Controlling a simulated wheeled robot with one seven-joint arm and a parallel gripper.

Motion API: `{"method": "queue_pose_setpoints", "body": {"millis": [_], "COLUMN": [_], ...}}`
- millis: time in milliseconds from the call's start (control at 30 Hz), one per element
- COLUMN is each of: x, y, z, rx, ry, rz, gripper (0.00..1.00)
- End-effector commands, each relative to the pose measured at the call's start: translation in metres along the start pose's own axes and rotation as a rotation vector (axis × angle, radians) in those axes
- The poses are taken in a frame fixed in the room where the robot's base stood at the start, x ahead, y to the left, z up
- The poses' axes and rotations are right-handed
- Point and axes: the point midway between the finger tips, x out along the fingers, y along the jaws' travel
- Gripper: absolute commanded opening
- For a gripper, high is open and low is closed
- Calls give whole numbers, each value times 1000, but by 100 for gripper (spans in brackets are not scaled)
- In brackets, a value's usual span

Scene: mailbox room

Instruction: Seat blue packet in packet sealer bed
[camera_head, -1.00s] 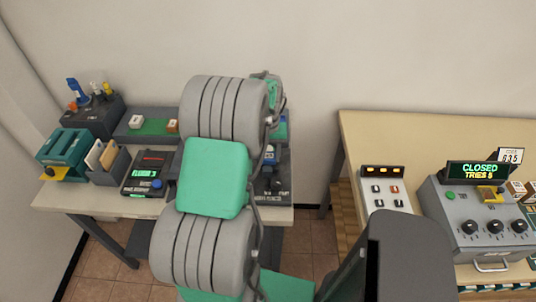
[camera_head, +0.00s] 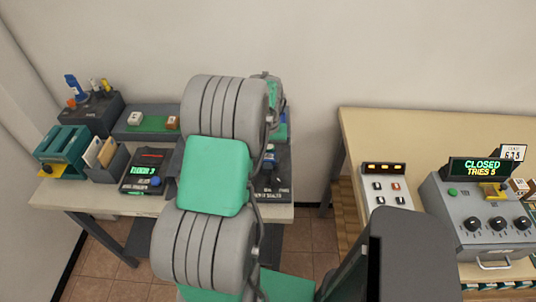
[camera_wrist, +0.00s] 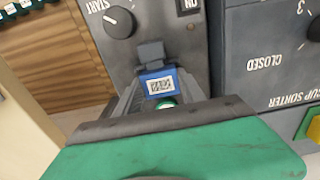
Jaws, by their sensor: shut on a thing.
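A small blue packet (camera_wrist: 146,76) with a white code label shows in the wrist view between the fingers of my gripper (camera_wrist: 158,92). My gripper is shut on it. The packet is just in front of the dark packet sealer (camera_wrist: 175,45), which has a START knob and an ON switch. I cannot tell whether the packet touches the bed. In the head view the packet sealer (camera_head: 283,191) stands at the right end of the left table, and my arm hides most of it and my gripper.
A machine labelled CUP SORTER (camera_wrist: 270,65) stands beside the sealer in the wrist view. In the head view, a dark unit with a display (camera_head: 146,172), a teal rack (camera_head: 62,148) and a pen holder (camera_head: 91,112) fill the left table. A console reading CLOSED (camera_head: 480,210) stands on the right table.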

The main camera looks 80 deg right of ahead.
Motion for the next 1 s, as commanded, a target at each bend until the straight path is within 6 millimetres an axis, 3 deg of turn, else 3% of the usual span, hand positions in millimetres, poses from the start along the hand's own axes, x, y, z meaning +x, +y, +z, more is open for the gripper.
{"method": "queue_pose_setpoints", "body": {"millis": [267,300,600,767,900,1000], "x": [0,0,0,0,0,0], "y": [0,0,0,0,0,0], "z": [0,0,0,0,0,0], "rx": [0,0,0,0,0,0], "ry": [0,0,0,0,0,0], "rz": [0,0,0,0,0,0], "gripper": [0,48,72,72,83,83]}}
